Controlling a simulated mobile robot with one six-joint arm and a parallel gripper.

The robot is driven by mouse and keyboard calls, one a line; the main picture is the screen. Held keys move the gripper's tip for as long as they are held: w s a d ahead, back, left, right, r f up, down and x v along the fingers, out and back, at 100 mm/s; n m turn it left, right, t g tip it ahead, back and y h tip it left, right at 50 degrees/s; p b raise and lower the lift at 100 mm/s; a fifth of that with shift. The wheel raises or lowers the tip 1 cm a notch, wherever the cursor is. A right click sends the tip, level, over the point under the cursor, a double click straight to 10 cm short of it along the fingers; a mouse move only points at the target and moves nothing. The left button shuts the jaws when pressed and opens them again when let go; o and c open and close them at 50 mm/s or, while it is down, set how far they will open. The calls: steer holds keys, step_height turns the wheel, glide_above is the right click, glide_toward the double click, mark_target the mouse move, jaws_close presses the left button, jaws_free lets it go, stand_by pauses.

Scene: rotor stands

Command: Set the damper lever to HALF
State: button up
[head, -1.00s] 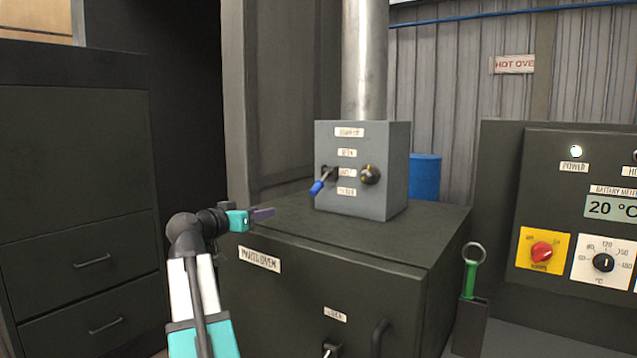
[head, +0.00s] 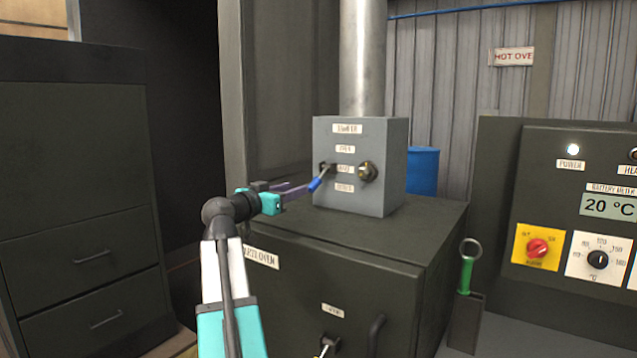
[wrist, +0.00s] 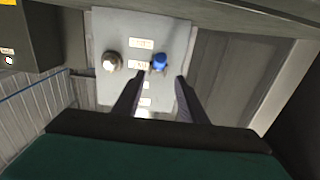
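The grey damper box (head: 350,200) stands on the dark oven at the foot of a metal flue. Its lever (head: 315,184) has a blue grip and sticks out towards me, left of a column of labels. The lever's root is beside the middle label; its grip hangs lower, and its exact setting is hard to tell. My gripper (head: 303,189) is at the grip from the left. In the wrist view my gripper (wrist: 164,74) is open, with the blue grip (wrist: 159,62) at the gap between the fingertips, clear space showing on the right side.
A round knob (head: 367,171) sits close right of the lever on the same box. The oven top (head: 420,215) is clear around the box. A blue drum (head: 423,172) stands behind it. A green-handled tool (head: 467,268) and a control panel (head: 560,160) are at the right.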

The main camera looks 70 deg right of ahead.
mark_target(313, 182)
steer(key=p+x, duration=0.3)
steer(key=x, duration=0.8)
steer(key=shift+d+r+p, duration=0.1)
steer(key=shift+r+p, duration=0.05)
steer(key=shift+p, duration=0.15)
steer(key=shift+x, duration=0.95)
steer(key=shift+s, duration=0.1)
jaws_close()
steer(key=shift+f, duration=0.2)
